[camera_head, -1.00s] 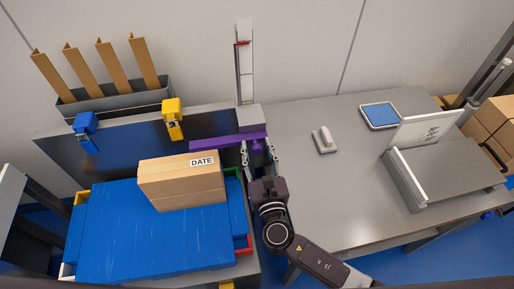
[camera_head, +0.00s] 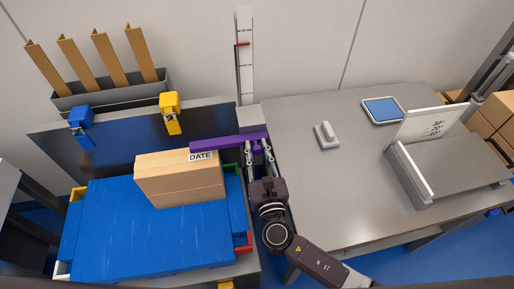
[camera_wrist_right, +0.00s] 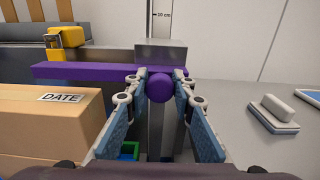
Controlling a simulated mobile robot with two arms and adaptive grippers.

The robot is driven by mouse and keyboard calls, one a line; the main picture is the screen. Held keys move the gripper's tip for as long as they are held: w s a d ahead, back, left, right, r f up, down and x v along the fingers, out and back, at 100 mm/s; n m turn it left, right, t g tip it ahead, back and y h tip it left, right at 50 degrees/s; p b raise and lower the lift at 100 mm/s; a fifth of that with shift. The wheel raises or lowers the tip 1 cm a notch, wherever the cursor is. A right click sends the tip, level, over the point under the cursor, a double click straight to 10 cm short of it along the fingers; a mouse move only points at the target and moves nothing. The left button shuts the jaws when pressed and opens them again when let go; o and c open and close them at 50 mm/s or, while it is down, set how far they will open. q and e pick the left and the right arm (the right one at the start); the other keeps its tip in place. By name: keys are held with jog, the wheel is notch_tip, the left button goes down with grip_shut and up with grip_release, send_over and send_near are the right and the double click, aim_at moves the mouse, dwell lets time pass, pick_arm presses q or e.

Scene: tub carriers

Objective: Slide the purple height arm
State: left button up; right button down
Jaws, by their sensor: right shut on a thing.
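The purple height arm (camera_head: 218,143) is a flat bar reaching left from a grey block (camera_head: 251,119) at the foot of an upright white scale (camera_head: 245,75) with a red mark. In the right wrist view the purple bar (camera_wrist_right: 90,72) runs level, and its round purple knob (camera_wrist_right: 159,87) faces the camera. My right gripper (camera_head: 258,147) is at the bar's right end. In the right wrist view its fingers (camera_wrist_right: 158,98) stand on both sides of the knob, shut on it. My left gripper is not in view.
A carton labelled DATE (camera_head: 178,184) sits on blue tubs (camera_head: 130,245), close below the bar's left part. Yellow (camera_head: 171,116) and blue (camera_head: 81,127) devices stand behind.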

pick_arm(q)
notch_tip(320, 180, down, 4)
jog(key=b, duration=0.2)
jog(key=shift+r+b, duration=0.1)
jog(key=shift+b, duration=0.2)
pick_arm(e)
notch_tip(320, 180, down, 4)
jog(key=shift+s+f, duration=0.1)
jog(key=shift+f, duration=0.15)
jog(key=c, duration=1.7)
grip_release()
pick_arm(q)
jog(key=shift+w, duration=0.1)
pick_arm(e)
jog(key=shift+o, duration=0.2)
jog(key=shift+r, duration=0.1)
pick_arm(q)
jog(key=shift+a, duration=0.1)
